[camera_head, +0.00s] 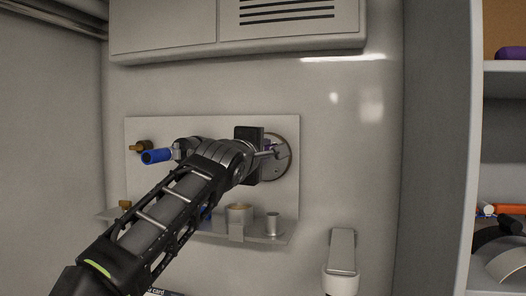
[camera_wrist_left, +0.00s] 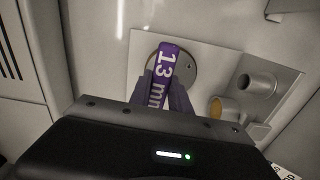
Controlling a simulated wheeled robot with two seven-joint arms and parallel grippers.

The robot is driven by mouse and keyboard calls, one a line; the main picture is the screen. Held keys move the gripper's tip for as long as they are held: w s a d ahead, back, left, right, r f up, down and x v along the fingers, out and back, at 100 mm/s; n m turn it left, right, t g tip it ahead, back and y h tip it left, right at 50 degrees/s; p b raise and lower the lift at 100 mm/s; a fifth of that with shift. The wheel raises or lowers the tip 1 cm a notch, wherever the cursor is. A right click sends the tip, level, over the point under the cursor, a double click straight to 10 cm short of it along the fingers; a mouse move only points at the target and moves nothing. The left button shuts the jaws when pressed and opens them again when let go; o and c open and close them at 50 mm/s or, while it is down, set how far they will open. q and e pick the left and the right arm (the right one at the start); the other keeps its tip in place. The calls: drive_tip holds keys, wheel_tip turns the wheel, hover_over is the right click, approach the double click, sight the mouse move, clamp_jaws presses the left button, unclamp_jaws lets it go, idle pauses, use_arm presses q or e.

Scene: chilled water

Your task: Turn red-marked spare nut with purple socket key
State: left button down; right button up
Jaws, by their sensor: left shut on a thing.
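My left gripper (camera_head: 268,153) is in front of a round grey disc (camera_head: 284,171) on the right part of a white wall panel. In the left wrist view, the gripper (camera_wrist_left: 166,92) is shut on a purple key (camera_wrist_left: 165,62) marked "13 mm". The key's far end lies in front of the disc (camera_wrist_left: 188,68). The key's tip and any nut under it are hidden, so I cannot tell whether they touch. No red mark shows. My right gripper is not in view.
A blue-handled part (camera_head: 156,156) and a brass fitting (camera_head: 137,146) stick out at the panel's left. A shelf (camera_head: 265,239) below carries a wide cup (camera_head: 239,213) and a narrow cup (camera_head: 273,224). A grey wall fixture (camera_head: 341,262) is lower right; open shelving stands far right.

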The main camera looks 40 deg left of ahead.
use_arm(q)
drive_tip(key=shift+m, duration=0.6)
drive_tip(key=shift+m, duration=0.6)
drive_tip(key=shift+m, duration=1)
drive_tip(key=shift+n, duration=0.4)
drive_tip(key=shift+s, duration=0.15)
